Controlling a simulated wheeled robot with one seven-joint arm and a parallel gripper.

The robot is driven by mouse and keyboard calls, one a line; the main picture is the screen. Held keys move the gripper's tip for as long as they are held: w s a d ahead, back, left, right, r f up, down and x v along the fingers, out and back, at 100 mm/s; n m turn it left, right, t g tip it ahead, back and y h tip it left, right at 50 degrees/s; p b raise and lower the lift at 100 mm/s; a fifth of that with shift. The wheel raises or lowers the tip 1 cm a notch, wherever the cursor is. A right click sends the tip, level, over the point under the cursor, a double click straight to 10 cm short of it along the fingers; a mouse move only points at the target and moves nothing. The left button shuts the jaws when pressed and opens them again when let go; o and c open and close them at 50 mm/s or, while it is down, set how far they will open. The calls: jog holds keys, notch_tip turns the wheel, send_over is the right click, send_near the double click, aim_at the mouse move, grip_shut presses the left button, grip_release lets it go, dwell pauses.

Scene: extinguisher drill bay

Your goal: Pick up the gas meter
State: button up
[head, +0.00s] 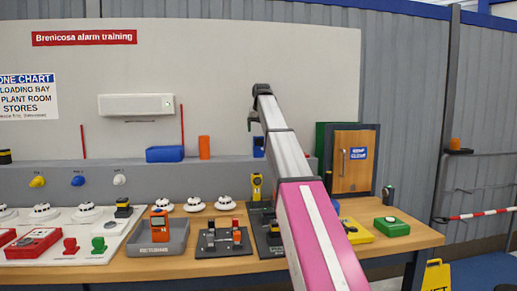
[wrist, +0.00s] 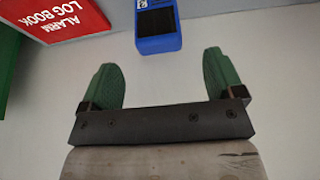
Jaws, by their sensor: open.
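A blue handheld unit with a dark screen, which looks like the gas meter, stands on the back shelf in the head view (head: 258,146). In the wrist view this blue meter (wrist: 158,42) is at the top middle, ahead of the fingertips and about centred between them. My gripper (wrist: 162,72) has two green fingers spread wide, with nothing between them. In the head view my gripper (head: 251,121) hangs at the far end of the arm, above the blue meter. The meter's upper edge in the wrist view is cut off.
A red alarm log book (wrist: 60,18) and a green item (wrist: 8,60) lie left in the wrist view. An orange block (head: 204,147) and blue bin (head: 165,154) are left along the shelf. A wooden cabinet (head: 353,162) stands right. The bench below holds several devices.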

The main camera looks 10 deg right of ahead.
aim_at(259, 138)
jog(key=x, duration=0.6)
jog(key=shift+w+f, duration=0.1)
jog(key=shift+f, duration=0.1)
jog(key=c, duration=1.1)
jog(key=shift+r, duration=0.1)
